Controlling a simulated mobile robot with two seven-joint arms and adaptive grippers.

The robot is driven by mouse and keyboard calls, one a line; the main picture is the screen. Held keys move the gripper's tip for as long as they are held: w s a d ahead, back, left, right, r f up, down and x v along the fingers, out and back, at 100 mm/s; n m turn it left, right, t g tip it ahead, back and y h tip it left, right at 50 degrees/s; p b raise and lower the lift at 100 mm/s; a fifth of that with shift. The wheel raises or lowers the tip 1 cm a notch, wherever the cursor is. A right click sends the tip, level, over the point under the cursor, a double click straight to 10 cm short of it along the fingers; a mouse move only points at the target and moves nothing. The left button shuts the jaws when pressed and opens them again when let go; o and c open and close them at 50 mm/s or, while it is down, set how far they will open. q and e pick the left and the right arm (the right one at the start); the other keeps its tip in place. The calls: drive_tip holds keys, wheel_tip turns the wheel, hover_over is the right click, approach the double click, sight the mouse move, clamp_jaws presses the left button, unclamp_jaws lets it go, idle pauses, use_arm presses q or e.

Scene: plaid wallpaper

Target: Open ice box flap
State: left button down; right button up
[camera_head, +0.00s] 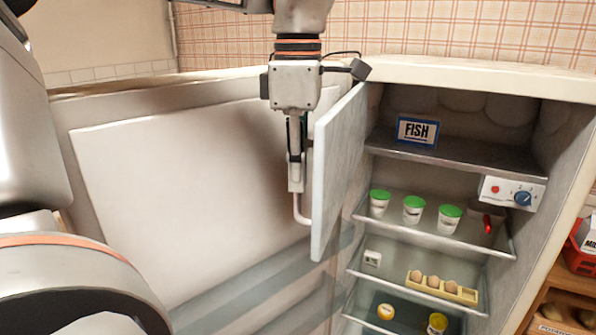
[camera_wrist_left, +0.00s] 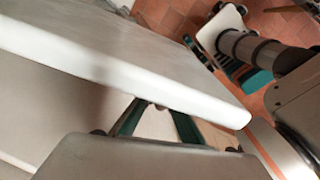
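The ice box flap (camera_head: 338,170) is a pale panel at the top of the open fridge. It stands swung out from the compartment, so the space behind it shows. My left gripper (camera_head: 296,180) points down at the flap's left side, close to its outer face. A pale curved piece (camera_head: 301,214) shows at the fingertips; I cannot tell whether it is a handle being held. In the left wrist view the flap's pale edge (camera_wrist_left: 110,72) crosses above green finger parts with a gap between them; the tips are hidden. My right gripper is not in view.
The fridge door (camera_head: 190,180) stands wide open on the left, behind my left gripper. Inside the fridge are a FISH sign (camera_head: 417,130), green-lidded cups (camera_head: 413,210), an egg holder (camera_head: 443,288) and a control box (camera_head: 512,192). A red crate (camera_head: 580,250) stands at right.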

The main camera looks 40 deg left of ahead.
use_arm(q)
drive_tip(key=s+a+m, duration=0.1)
drive_tip(key=a, duration=0.5)
drive_tip(key=shift+m, duration=0.3)
drive_tip(key=shift+s+r, duration=0.1)
drive_tip(key=c, duration=2.2)
unclamp_jaws()
drive_tip(key=shift+o, duration=0.2)
wheel_tip(320, 180, up, 12)
